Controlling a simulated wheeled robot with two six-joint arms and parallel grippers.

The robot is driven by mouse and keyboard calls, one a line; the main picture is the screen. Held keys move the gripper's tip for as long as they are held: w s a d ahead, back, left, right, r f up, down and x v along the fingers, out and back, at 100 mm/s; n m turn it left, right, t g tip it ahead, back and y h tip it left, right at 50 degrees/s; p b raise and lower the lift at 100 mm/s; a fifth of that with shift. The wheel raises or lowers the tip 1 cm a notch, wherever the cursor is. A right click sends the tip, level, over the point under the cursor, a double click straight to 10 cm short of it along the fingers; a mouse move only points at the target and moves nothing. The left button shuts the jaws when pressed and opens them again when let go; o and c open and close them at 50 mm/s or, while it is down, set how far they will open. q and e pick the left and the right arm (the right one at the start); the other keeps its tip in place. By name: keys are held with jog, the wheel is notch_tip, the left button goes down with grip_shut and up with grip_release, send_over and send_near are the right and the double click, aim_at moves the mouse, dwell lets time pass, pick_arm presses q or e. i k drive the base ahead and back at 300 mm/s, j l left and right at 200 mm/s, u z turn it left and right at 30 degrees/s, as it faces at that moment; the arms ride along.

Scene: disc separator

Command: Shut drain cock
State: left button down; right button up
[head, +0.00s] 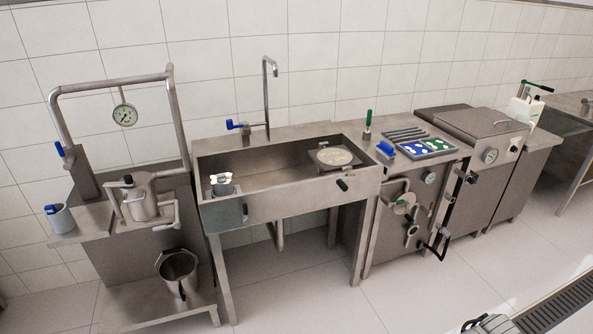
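I cannot tell for sure which fitting is the drain cock. A small black-handled fitting (343,185) sticks out of the front wall of the steel sink (290,198), low and right of its middle. A black lever (440,248) hangs low at the front of the steel cabinet right of the sink. Another black knob (471,178) is on the front of the unit further right. How far any of them is turned is too small to tell. My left gripper is not in view. A grey and black metal piece is cut off at the bottom right edge; I cannot tell whether it is my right gripper.
A blue-handled tap (236,125) stands behind the sink. A steel pail (178,272) stands on the low shelf at left. A tray with blue and green pieces (427,148) lies on the cabinet top. The floor before the sink is clear; a drain grate (562,303) lies at right.

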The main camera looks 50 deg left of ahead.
aim_at(177, 224)
jog(key=k+j, duration=0.3)
jog(key=j, duration=0.4)
jog(key=k+j, duration=0.3)
jog(key=j, duration=0.35)
jog(key=k+j, duration=0.3)
jog(key=j, duration=0.4)
jog(key=k+j, duration=0.3)
jog(key=j, duration=0.4)
jog(key=k+j, duration=0.3)
jog(key=j, duration=0.35)
jog(key=k+j, duration=0.3)
jog(key=j, duration=0.4)
jog(key=k+j, duration=0.3)
jog(key=j, duration=0.4)
jog(key=k+j, duration=0.3)
jog(key=j, duration=0.4)
